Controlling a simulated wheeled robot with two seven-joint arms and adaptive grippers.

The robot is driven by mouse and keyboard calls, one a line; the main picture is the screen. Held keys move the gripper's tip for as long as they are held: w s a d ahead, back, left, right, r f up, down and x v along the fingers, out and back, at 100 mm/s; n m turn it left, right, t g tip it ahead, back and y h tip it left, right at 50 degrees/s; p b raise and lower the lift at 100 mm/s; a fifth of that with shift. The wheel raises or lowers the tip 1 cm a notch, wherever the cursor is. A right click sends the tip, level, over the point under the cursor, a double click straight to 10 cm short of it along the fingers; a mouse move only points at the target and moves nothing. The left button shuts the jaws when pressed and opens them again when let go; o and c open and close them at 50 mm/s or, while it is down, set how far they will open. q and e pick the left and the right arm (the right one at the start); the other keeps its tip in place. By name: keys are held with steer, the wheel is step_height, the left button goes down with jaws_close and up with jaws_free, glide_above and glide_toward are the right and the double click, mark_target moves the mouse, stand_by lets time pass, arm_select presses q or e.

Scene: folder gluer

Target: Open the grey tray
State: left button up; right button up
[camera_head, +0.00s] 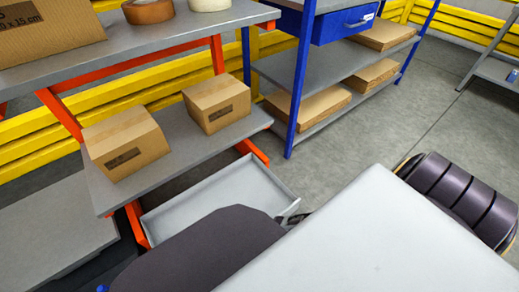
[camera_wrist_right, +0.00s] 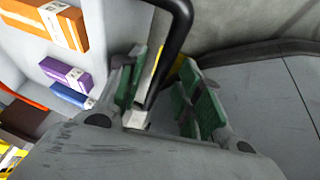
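The grey tray (camera_head: 222,193) is a shallow, light grey drawer under the lower shelf of the orange-framed bench. In the head view it sticks out toward me, and its visible inside is empty; its near part is hidden behind my dark arm. In the right wrist view my right gripper (camera_wrist_right: 163,92) has its green-padded fingers apart, one on each side of a black bar handle (camera_wrist_right: 180,40). A gap shows between the handle and the right finger; contact with the left finger is unclear. My left gripper is out of view.
Two cardboard boxes (camera_head: 125,145) (camera_head: 216,103) stand on the lower shelf (camera_head: 180,160). A blue rack (camera_head: 300,75) with flat cartons stands behind. Orange (camera_wrist_right: 45,22), purple (camera_wrist_right: 66,74) and blue (camera_wrist_right: 70,96) boxes lie on a light grey surface in the wrist view.

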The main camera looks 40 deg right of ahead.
steer(key=shift+r, duration=0.1)
steer(key=v, duration=1.1)
steer(key=shift+d+r, duration=0.15)
steer(key=shift+r, duration=0.15)
stand_by(0.3)
steer(key=shift+s+d, duration=0.1)
steer(key=shift+d, duration=0.05)
stand_by(0.5)
